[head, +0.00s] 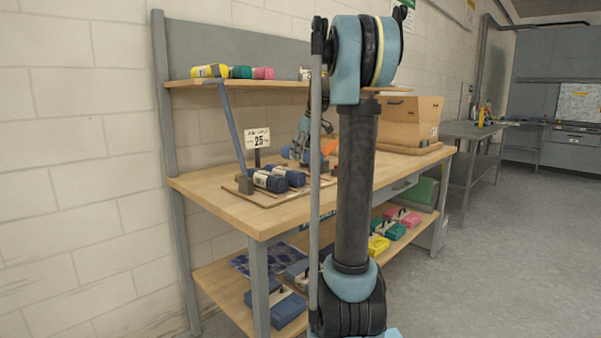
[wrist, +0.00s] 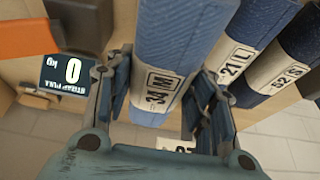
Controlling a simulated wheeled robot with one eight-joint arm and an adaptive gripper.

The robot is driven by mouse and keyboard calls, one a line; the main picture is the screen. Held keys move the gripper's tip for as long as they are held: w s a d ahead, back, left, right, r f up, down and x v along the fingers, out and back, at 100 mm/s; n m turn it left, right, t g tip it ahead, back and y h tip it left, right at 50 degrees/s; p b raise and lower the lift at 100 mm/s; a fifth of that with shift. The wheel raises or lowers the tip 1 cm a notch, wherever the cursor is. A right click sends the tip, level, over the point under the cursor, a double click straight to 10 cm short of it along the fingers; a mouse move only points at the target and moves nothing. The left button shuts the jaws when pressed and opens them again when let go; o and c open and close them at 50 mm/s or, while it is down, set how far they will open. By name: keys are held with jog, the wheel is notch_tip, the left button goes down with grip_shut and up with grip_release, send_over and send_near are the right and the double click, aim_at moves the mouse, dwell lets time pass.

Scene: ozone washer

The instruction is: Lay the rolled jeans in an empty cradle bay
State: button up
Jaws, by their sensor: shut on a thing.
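A blue rolled pair of jeans with a white band marked 34 M (wrist: 160,85) lies between the two fingers of my gripper (wrist: 163,98) in the wrist view. My gripper is shut on it. Two darker rolls, marked 21 L (wrist: 237,62) and 52 S (wrist: 285,72), lie side by side to its right. In the head view two dark blue rolls (head: 268,181) rest on the wooden cradle board (head: 262,200) on the bench. My gripper (head: 299,152) is behind them, partly hidden by my arm. I cannot tell how high the held roll is, and any empty bay is hidden.
A display reading 0 kg (wrist: 68,75) and an orange piece (wrist: 28,40) are left of the held roll. A sign (head: 257,138) stands behind the rolls. A shelf (head: 285,84) with coloured rolls hangs above the bench. A cardboard box (head: 408,118) stands at the right.

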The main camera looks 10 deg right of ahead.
aim_at(310, 150)
jog(key=shift+a+f, duration=0.2)
jog(key=shift+f, duration=3.1)
jog(key=o, duration=1.3)
jog(key=shift+o, duration=0.2)
jog(key=v, duration=1.2)
